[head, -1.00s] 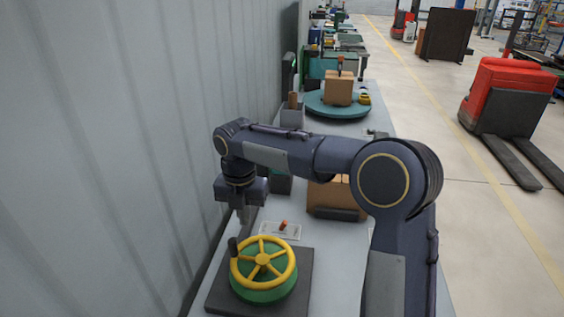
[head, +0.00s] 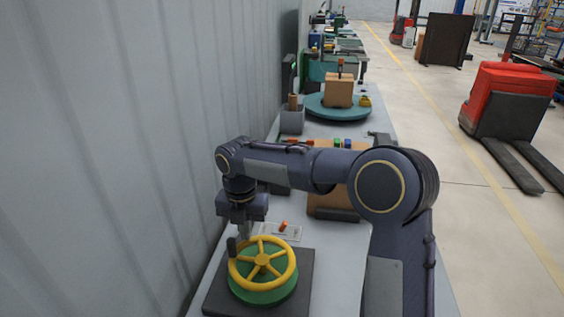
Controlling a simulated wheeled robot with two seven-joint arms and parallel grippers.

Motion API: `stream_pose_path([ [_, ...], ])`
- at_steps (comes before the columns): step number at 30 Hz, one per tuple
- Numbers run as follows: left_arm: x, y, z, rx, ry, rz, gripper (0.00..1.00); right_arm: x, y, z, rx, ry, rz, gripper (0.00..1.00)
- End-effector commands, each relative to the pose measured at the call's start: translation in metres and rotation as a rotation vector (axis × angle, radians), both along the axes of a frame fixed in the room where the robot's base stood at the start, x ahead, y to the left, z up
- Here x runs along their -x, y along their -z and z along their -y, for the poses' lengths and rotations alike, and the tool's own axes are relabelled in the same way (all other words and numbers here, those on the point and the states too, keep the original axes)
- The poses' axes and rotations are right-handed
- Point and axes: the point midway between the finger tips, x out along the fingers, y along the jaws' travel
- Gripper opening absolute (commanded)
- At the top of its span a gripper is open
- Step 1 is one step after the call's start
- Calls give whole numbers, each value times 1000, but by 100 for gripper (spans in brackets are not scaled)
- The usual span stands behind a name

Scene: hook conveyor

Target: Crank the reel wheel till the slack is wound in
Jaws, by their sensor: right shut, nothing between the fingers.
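The reel wheel (head: 263,259) is a yellow spoked handwheel on a green drum (head: 264,292), on a dark square base (head: 300,296) at the bottom of the head view. Its dark upright crank knob (head: 232,247) stands at the left edge of the rim. My right gripper (head: 243,236) points down just behind and beside the knob, its fingers closed with nothing between them. Whether it touches the knob I cannot tell. No slack line is clearly visible. My left gripper is out of view.
A small plate with an orange lever (head: 283,226) lies behind the wheel. Further back are a brown box (head: 333,201), partly behind my arm, and a teal turntable (head: 338,107) carrying a carton (head: 339,90). A corrugated wall (head: 130,150) runs close along the left side.

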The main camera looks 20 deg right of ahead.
Motion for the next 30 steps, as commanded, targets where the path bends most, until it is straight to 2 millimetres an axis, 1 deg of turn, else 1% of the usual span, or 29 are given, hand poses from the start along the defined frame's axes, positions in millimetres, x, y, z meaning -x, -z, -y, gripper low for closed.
stream_pose_path([
  [4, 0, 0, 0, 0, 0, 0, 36, 0, 0, -1, 0, 0, 0, 0],
  [7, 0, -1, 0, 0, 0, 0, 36, 2, -1, -5, 0, -1, 0, 0],
  [16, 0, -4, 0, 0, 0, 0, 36, 16, -1, -32, 0, -2, 1, 0],
  [25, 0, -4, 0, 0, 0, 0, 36, 17, -1, -33, -1, 0, 1, 0],
  [30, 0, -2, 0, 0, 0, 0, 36, 27, -1, -38, -1, -1, 1, 0],
])
